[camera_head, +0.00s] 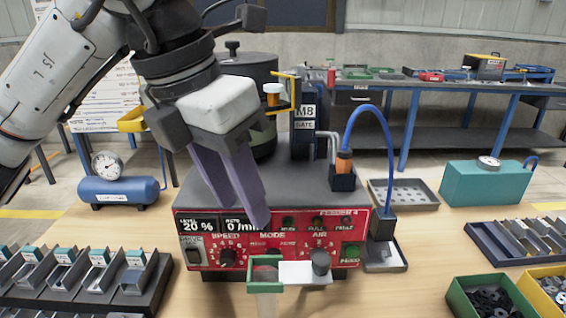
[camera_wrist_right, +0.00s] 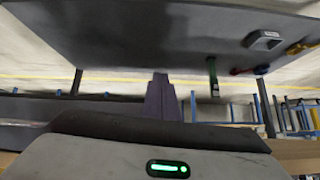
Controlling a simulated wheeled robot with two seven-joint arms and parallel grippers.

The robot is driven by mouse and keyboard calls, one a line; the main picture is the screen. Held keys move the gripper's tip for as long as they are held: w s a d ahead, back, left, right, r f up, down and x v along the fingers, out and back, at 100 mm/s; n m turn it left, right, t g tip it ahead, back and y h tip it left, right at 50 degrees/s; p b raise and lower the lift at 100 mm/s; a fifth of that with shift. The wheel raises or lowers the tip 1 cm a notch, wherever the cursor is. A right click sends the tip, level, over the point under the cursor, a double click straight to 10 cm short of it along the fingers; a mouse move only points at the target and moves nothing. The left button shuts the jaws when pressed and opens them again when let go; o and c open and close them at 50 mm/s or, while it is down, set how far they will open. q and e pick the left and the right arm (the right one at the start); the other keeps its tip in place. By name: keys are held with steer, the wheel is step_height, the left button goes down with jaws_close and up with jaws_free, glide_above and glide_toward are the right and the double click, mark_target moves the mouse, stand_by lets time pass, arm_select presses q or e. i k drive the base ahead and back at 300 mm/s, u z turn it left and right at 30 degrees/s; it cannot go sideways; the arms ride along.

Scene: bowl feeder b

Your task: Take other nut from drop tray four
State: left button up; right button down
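My left gripper (camera_head: 245,215) hangs in front of the red-fronted bowl feeder (camera_head: 270,240), its purple-grey fingers pointing down over the control panel. The fingers overlap from this angle, so their gap is unclear; no nut shows between them. A rack of small drop trays with teal tags (camera_head: 85,280) stands at the front left, left of and below the left gripper. I cannot read tray numbers or make out a nut in them. My right gripper is outside the head view; in the right wrist view its fingers (camera_wrist_right: 160,98) look closed together, with nothing seen between them.
A green-framed chute (camera_head: 265,275) projects from the feeder's front. A blue air tank (camera_head: 118,190) stands left, a teal box (camera_head: 485,195) right. Green (camera_head: 462,298) and yellow (camera_head: 530,285) bins and a compartment rack (camera_head: 515,238) fill the front right. Bare wood lies between.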

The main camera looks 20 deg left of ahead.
mark_target(383, 256)
steer(key=k, duration=1)
